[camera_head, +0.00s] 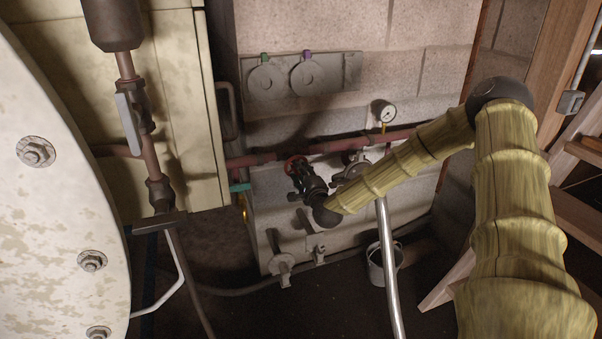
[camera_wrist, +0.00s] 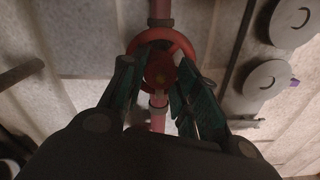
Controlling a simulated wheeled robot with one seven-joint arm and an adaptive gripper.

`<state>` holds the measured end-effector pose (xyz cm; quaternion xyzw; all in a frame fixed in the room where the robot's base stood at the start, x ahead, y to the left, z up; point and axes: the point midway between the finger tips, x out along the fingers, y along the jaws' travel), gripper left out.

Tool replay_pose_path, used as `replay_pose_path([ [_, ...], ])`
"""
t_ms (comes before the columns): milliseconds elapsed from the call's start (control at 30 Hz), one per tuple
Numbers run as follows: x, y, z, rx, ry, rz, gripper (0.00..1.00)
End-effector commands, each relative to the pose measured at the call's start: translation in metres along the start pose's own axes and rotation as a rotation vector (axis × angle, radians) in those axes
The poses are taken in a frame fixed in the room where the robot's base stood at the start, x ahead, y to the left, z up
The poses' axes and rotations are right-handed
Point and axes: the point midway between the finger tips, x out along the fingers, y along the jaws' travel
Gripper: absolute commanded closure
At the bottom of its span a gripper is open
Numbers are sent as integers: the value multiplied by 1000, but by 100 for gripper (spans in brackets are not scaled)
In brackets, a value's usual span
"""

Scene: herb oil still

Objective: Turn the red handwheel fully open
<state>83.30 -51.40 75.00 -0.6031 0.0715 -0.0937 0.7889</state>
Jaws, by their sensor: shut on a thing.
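The red handwheel (camera_wrist: 183,42) sits on a red pipe (camera_wrist: 158,10) in the wrist view. In the head view the handwheel (camera_head: 293,161) shows as a small red arc on the pipe (camera_head: 262,158) along the wall, partly hidden by my gripper. My gripper (camera_head: 299,172) reaches it from the front. In the wrist view the two dark green fingers of my gripper (camera_wrist: 155,84) stand on either side of the wheel's lower part and are shut on it. The exact contact is hard to see in the shade.
A grey valve (camera_head: 352,168) is close to the right of my gripper, and a pressure gauge (camera_head: 386,112) stands above the pipe. A panel with two round grey discs (camera_head: 345,72) is on the wall above. A bucket (camera_head: 376,268) stands on the floor. A pale tank (camera_head: 60,200) fills the left.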

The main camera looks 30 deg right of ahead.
Motion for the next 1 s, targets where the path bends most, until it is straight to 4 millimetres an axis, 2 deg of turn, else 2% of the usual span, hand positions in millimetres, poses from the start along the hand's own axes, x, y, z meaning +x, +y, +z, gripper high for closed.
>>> replay_pose_path([
  [1000, -1, 1, 2, -966, -5, 4, 93],
])
